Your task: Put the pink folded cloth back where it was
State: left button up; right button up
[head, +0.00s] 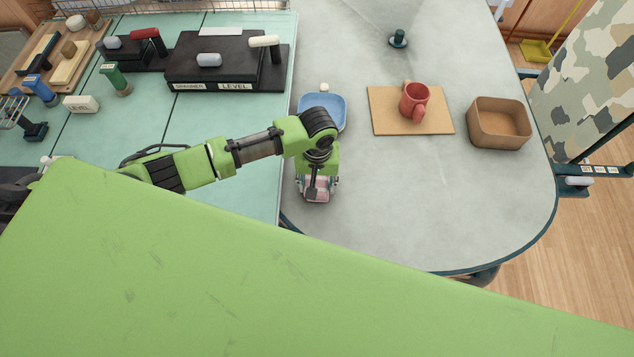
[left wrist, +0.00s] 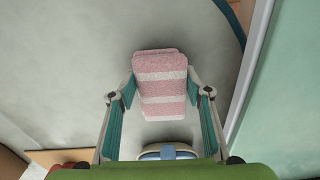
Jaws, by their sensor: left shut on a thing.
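The pink folded cloth (left wrist: 160,73) has pale stripes and sits between the fingers of my left gripper (left wrist: 160,97) in the left wrist view. The gripper is shut on it. In the head view my left gripper (head: 318,186) points down over the grey table, near its left side. A little of the cloth (head: 316,196) shows there between the fingers, the rest hidden by the gripper. I cannot tell how far the cloth is above the table. My right gripper is not in view.
On the grey table (head: 400,200), a blue dish (head: 323,112) lies just behind the gripper. A red mug (head: 413,104) stands on a brown board (head: 382,124); a tan box (head: 499,122) is to its right. The table's front middle is clear. A green worktop (head: 215,125) with tools adjoins at left.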

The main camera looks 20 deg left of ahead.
aim_at(317, 183)
pick_arm(q)
jog(key=shift+f, duration=0.55)
jog(key=o, duration=1.2)
jog(key=shift+c, duration=0.2)
jog(key=shift+r, duration=0.1)
notch_tip(317, 183, up, 12)
